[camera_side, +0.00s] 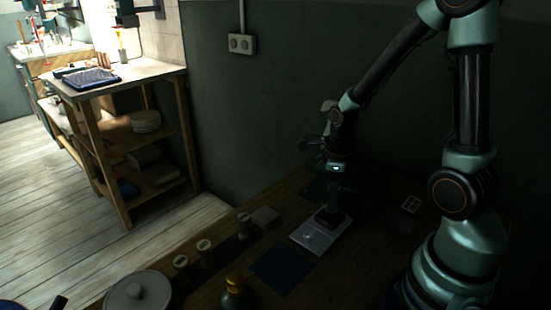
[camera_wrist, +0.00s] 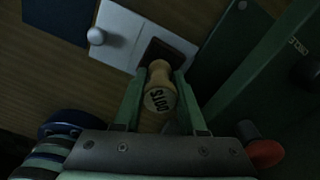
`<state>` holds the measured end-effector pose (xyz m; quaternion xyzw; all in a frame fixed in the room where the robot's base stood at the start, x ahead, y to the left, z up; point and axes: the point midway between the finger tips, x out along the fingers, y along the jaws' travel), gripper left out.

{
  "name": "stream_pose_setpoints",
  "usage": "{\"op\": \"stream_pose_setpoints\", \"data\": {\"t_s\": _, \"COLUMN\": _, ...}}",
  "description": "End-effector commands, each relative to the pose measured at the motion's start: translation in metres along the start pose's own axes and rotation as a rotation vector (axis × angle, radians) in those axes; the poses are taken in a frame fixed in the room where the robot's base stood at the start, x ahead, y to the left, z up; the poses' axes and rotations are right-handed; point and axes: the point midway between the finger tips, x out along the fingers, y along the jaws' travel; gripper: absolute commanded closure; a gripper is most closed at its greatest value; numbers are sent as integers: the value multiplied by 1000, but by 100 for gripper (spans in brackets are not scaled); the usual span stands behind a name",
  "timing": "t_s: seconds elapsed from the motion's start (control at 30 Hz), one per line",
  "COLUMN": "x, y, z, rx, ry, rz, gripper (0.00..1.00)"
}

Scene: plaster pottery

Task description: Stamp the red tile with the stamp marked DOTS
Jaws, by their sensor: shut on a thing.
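The stamp marked DOTS (camera_wrist: 158,98) has a pale wooden handle, and its lettered round top faces the wrist camera. My gripper (camera_wrist: 160,80) is shut on this handle, one finger on each side. In the side view my gripper (camera_side: 334,190) is low over the light board. A dark reddish square (camera_wrist: 178,52), which looks like the red tile, lies just beyond the stamp in the wrist view; it also shows as a dark block (camera_side: 330,220) in the side view. The stamp's lower end is hidden, so I cannot tell whether it touches the tile.
The light board (camera_side: 303,238) bears a small white knob (camera_wrist: 96,36). A dark blue mat (camera_side: 283,270) lies beside it. Several pale-topped pieces, one of them here (camera_side: 204,246), stand left. A yellow-topped bottle (camera_side: 234,291) and lidded pot (camera_side: 137,292) stand in front.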

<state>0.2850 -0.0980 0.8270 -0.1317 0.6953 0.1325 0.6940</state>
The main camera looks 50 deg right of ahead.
Motion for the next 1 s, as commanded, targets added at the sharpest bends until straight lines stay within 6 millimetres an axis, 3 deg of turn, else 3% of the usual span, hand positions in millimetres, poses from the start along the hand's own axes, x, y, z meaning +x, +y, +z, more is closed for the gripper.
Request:
{"op": "stream_pose_setpoints", "data": {"t_s": 0.63, "x": -47, "y": -1, "z": 1, "rx": 0, "ry": -4, "rz": -3, "gripper": 100}}
{"op": "stream_pose_setpoints", "data": {"t_s": 1.0, "x": -52, "y": 0, "z": 0, "rx": 0, "ry": -2, "rz": -2, "gripper": 100}}
